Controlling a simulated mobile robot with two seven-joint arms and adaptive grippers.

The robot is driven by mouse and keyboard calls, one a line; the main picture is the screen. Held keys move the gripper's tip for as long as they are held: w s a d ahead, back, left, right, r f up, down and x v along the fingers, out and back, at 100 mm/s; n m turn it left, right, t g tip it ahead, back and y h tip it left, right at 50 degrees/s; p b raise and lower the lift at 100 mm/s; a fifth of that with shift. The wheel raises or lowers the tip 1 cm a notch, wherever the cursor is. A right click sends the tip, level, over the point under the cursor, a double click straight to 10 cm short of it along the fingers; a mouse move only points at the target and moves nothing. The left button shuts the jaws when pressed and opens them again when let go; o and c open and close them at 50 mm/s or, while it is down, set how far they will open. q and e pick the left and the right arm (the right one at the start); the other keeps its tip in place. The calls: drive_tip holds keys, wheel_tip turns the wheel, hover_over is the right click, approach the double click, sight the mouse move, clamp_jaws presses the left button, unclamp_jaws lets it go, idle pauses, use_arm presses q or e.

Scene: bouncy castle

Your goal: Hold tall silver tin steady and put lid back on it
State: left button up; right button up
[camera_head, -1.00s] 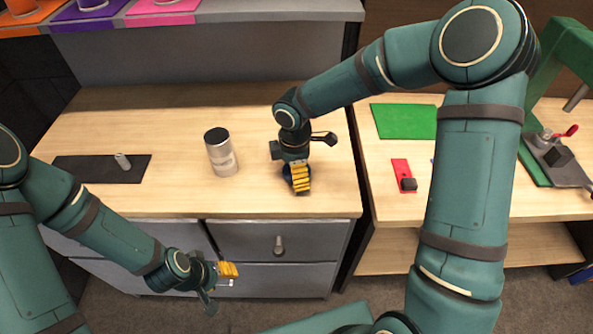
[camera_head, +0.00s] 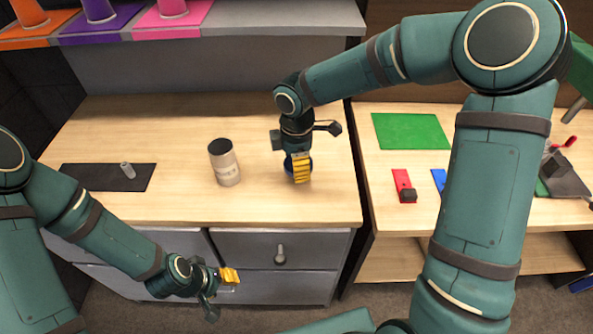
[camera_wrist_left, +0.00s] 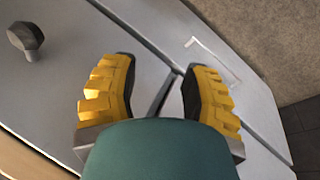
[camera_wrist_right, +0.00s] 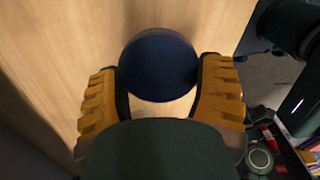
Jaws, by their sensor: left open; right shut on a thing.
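The tall silver tin (camera_head: 226,170) stands upright on the left wooden counter, its round top dark. My right gripper (camera_head: 301,170) is to the right of the tin, apart from it. It is shut on a dark blue round lid, which shows between its fingers in the right wrist view (camera_wrist_right: 159,64). In the head view the lid is mostly hidden behind the yellow fingers. My left gripper (camera_head: 229,279) is open and empty in front of the drawers, below the counter's front edge. Its parted fingers show in the left wrist view (camera_wrist_left: 157,90).
Grey drawers (camera_head: 250,248) are under the counter. A second table at right holds a green sheet (camera_head: 410,131) and a red strip (camera_head: 402,181). Counter around the tin is clear.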

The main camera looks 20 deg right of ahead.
use_arm(q)
drive_tip(key=shift+r, duration=0.4)
use_arm(e)
drive_tip(key=shift+r, duration=1.75)
use_arm(q)
drive_tip(key=o, duration=0.8)
drive_tip(key=shift+o, duration=0.5)
drive_tip(key=shift+s, duration=0.1)
use_arm(e)
drive_tip(key=shift+f, duration=0.1)
